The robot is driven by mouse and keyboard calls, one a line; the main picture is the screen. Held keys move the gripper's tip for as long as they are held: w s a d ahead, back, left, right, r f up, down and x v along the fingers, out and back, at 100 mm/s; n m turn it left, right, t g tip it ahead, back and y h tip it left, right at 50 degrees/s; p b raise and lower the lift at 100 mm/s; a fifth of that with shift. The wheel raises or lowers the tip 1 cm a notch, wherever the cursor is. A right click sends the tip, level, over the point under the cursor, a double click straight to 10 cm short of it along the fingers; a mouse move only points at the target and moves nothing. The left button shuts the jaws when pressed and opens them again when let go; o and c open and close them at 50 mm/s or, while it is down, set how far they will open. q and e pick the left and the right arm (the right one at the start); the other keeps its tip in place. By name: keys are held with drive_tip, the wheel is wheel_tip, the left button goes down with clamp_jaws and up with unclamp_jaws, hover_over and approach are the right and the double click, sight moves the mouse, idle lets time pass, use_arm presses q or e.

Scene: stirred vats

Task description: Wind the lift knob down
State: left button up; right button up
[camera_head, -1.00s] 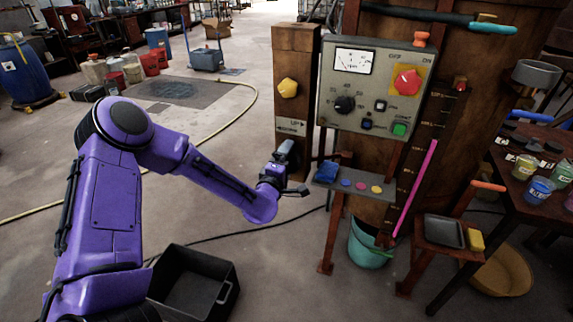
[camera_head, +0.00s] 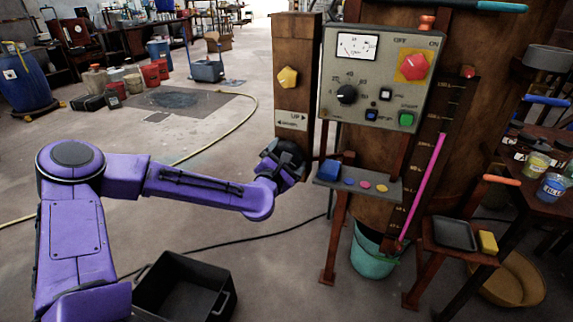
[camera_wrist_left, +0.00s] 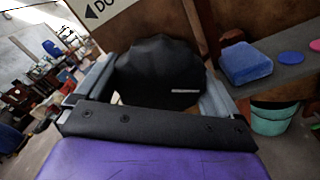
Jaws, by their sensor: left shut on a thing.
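A black, lobed lift knob (camera_wrist_left: 155,70) sits low on the wooden post (camera_head: 297,50), under the white UP/DOWN sign (camera_head: 292,120). My left gripper (camera_head: 284,160) is at the post below that sign. In the left wrist view its two grey fingers stand on either side of the knob, and it is shut on the knob. The gripper hides part of the knob in the head view. My right gripper is in neither view.
A yellow star knob (camera_head: 289,77) is higher on the post. A grey control panel (camera_head: 378,75) and a small shelf (camera_head: 386,194) with a blue block (camera_head: 330,171) stand just right. A black crate (camera_head: 150,290) is on the floor below my left arm.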

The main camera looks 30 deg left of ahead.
use_arm(q)
drive_tip(key=n+b, duration=0.3)
drive_tip(key=b, duration=0.1)
drive_tip(key=n+b, duration=0.4)
drive_tip(key=b, duration=0.1)
drive_tip(key=n+b, duration=0.4)
drive_tip(key=shift+f+b, duration=0.4)
drive_tip(key=n+b, duration=1)
drive_tip(key=b, duration=0.5)
drive_tip(key=shift+a+r, duration=0.1)
drive_tip(key=shift+r, duration=0.05)
drive_tip(key=shift+r+n+b, duration=0.25)
drive_tip(key=shift+n+b, duration=1.15)
drive_tip(key=o, duration=0.7)
drive_tip(key=shift+a, duration=0.15)
drive_tip(key=shift+c, duration=0.2)
drive_tip(key=shift+s, duration=0.1)
drive_tip(key=v, duration=1)
drive_tip(key=shift+s, duration=0.2)
